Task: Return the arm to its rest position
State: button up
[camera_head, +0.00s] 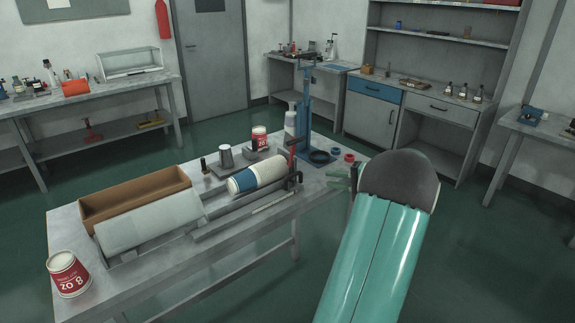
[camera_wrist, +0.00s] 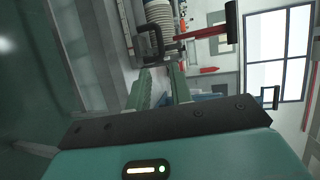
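My gripper (camera_wrist: 160,82) shows in the wrist view with its two green fingers apart and nothing visible between them. A black clamp-like handle (camera_wrist: 150,42) lies just beyond the fingertips; I cannot tell whether they touch it. In the head view my teal arm reaches up from the bottom right, and only a bit of green finger (camera_head: 338,173) shows at the bench's right end; the rest is hidden behind the arm.
Floor right of my arm is clear.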

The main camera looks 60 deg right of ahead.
jog(key=w+a+r+n+g+y, duration=0.1)
jog(key=w+a+r+n+g, duration=0.3)
jog(key=a, duration=0.7)
jog(key=w+a+n+g+y, duration=0.1)
jog(key=w+a+g+y, duration=0.1)
jog(key=w+a, duration=0.6)
jog(key=w+a+r+n+g+y, duration=0.1)
jog(key=w+a+r+n+g, duration=0.15)
jog(key=a, duration=1.05)
jog(key=s+a+n+g+h, duration=0.1)
jog(key=s+a+n, duration=0.4)
jog(key=a, duration=0.7)
jog(key=s+a+n+h, duration=0.4)
jog(key=s+a, duration=0.3)
jog(key=a, duration=0.6)
jog(key=shift+f+n+g+h, duration=0.3)
jog(key=shift+f+n+g, duration=0.05)
jog(key=shift+n, duration=0.1)
jog(key=shift+s+d, duration=0.1)
jog(key=shift+s, duration=0.05)
